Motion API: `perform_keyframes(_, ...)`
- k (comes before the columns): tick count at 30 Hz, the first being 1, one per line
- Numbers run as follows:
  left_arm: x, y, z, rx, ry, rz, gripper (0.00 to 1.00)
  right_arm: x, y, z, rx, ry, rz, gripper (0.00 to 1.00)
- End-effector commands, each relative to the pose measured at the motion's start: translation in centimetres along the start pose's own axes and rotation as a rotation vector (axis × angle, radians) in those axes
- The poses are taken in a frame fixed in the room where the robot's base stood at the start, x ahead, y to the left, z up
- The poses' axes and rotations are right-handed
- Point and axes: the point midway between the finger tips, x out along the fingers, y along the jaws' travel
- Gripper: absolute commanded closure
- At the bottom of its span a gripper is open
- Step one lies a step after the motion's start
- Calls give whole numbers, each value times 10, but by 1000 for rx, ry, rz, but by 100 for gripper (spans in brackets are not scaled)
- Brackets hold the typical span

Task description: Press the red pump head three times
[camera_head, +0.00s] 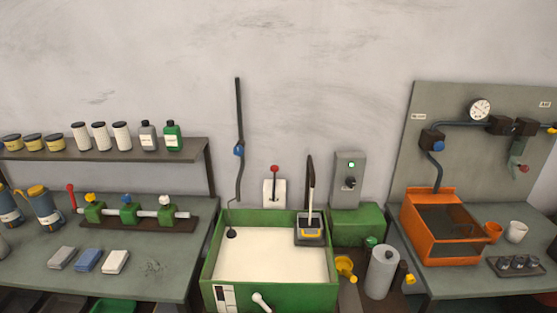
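A small red knob (275,169) tops a thin dark stem on a white block (274,192) at the back rim of the green tank (210,268), near the middle of the view. It looks like the red pump head and stands upright. A second red knob (71,188) tops a short red lever at the left end of the valve row on the left bench. A third red part (525,168) sits under the green fitting on the right panel. Neither of my grippers is in view.
The tank holds a pale cream surface, with a dark-and-yellow device (309,230) and a tall handle at its right. A grey switch box (347,180) with a green light stands behind. An orange tank (412,230) is on the right bench, bottles (173,137) on the left shelf.

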Motion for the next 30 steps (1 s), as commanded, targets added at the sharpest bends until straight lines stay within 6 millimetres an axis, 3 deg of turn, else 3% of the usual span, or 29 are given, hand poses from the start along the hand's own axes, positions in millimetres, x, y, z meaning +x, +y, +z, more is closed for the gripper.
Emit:
perform_keyframes(2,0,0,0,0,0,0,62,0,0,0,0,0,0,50)
perform_keyframes(12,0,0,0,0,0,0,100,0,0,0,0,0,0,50)
perform_keyframes(30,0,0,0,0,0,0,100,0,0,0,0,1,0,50)
